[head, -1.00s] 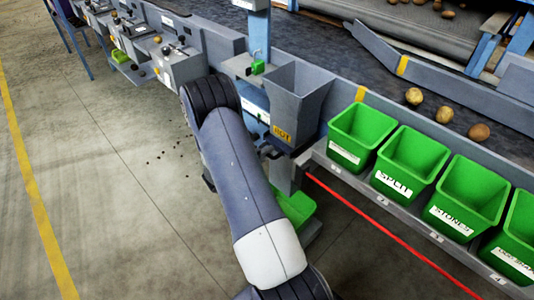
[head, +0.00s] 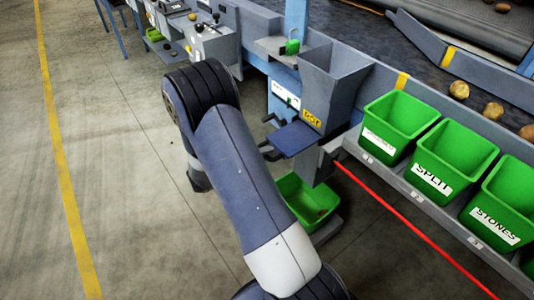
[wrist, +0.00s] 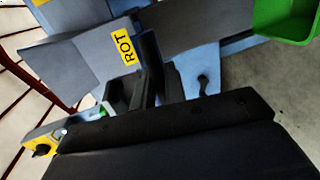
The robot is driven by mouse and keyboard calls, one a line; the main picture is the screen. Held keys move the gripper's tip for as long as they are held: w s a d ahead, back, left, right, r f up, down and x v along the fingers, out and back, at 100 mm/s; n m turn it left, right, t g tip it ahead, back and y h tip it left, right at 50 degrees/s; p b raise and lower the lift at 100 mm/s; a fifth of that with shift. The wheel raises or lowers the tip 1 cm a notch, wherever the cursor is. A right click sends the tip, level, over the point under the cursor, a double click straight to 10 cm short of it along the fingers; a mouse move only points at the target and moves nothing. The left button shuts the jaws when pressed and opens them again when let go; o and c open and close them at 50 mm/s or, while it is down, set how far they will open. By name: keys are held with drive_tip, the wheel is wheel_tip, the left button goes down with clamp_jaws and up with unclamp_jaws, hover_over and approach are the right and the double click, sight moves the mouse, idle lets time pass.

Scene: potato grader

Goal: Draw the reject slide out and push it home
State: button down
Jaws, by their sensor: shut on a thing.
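The reject slide (head: 291,138) is a flat blue-grey plate below the grey hopper (head: 333,88) marked ROT. It sticks out towards the left, drawn at least partly out. My gripper (head: 270,136) is at its outer end, mostly hidden behind my arm, with dark finger parts showing on either side. In the wrist view my gripper (wrist: 148,82) is shut by the slide's outer end, close to the hopper (wrist: 85,58) and its yellow ROT label. The grip itself is hidden by the dark fingers.
A green bin (head: 305,203) stands on the floor below the slide. Several green labelled bins (head: 400,125) line the shelf at right, with a red line (head: 415,230) below. Floor at left is open.

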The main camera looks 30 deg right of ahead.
drive_tip(key=c, duration=1.5)
unclamp_jaws()
drive_tip(key=shift+a, duration=0.3)
drive_tip(key=shift+c, duration=0.2)
drive_tip(key=v, duration=1)
drive_tip(key=shift+a, duration=0.45)
drive_tip(key=shift+o, duration=0.4)
drive_tip(key=shift+s, duration=0.1)
